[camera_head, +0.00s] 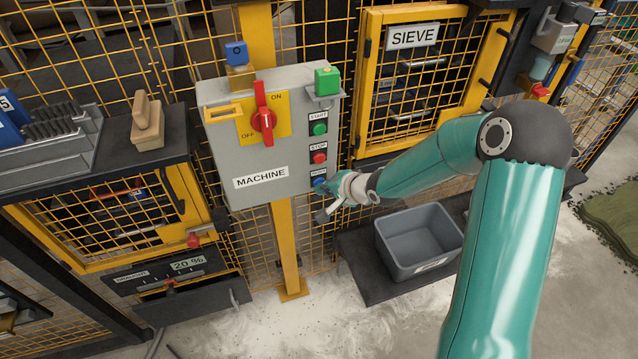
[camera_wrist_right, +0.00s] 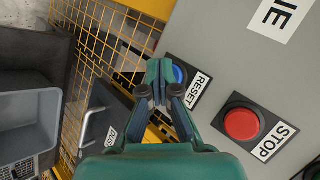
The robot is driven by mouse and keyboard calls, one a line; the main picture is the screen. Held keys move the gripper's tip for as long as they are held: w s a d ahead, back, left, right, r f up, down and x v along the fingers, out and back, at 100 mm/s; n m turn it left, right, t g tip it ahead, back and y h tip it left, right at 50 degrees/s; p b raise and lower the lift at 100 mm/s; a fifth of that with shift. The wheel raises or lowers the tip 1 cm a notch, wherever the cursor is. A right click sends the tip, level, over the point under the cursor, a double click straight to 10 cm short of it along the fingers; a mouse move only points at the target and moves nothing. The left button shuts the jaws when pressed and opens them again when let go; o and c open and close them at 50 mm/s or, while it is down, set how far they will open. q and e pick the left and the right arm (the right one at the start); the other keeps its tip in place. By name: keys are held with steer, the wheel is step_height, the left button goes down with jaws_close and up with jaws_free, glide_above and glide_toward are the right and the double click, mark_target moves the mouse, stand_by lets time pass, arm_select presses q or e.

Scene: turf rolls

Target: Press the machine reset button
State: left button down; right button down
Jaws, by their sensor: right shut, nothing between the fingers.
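The grey machine control box (camera_head: 222,148) hangs on a yellow post. Its right column has a green START button (camera_head: 320,129), a red STOP button (camera_head: 320,158) and a blue RESET button (camera_head: 320,182) at the bottom. My right gripper (camera_head: 331,189) is shut and empty, right at the blue button. In the right wrist view, the shut fingers (camera_wrist_right: 163,85) partly cover the blue button (camera_wrist_right: 179,75) beside its RESET label. I cannot tell whether the fingertips touch it. The red STOP button (camera_wrist_right: 241,122) lies to the right. My left gripper is not in view.
A red rotary switch (camera_head: 263,122) with ON and OFF marks sits on the box face. A green block (camera_head: 327,80) stands on a small bracket at the box's upper right. A grey bin (camera_head: 418,238) stands below right. Yellow mesh fencing surrounds the box.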

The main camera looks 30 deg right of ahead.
steer(key=shift+s, duration=0.15)
steer(key=shift+s+a, duration=0.2)
steer(key=shift+s, duration=0.5)
steer(key=s, duration=0.2)
steer(key=s+a+b, duration=0.1)
steer(key=s, duration=0.1)
steer(key=shift+s+a+b, duration=0.1)
steer(key=shift+s+b, duration=0.2)
steer(key=shift+s, duration=0.1)
stand_by(0.8)
